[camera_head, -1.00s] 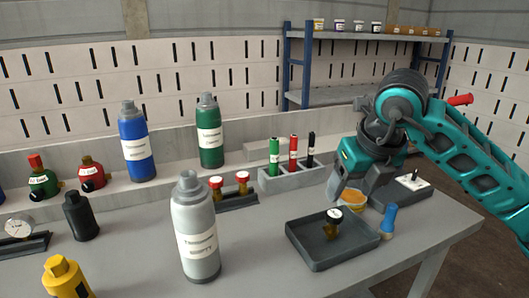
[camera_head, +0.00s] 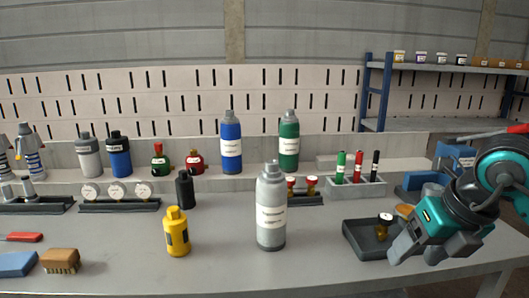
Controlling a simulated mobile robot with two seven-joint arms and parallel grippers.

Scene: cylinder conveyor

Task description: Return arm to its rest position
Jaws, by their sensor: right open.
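My right arm comes in from the right edge in teal and dark grey. Its gripper (camera_head: 408,246) is open and appears empty, over the right side of the dark tray (camera_head: 358,246) at the table's right end. A small brass valve with a white-faced, dark-rimmed top (camera_head: 384,224) stands in the tray, just left of the gripper and apart from it. The gripper covers the tray's right part. My left gripper is not in view.
On the grey table (camera_head: 215,268) stand a grey cylinder (camera_head: 271,215), a yellow bottle (camera_head: 176,232) and a black bottle (camera_head: 184,190). Blue (camera_head: 231,140) and green (camera_head: 289,140) cylinders stand behind. A marker holder (camera_head: 355,189) is behind the tray. The front middle is clear.

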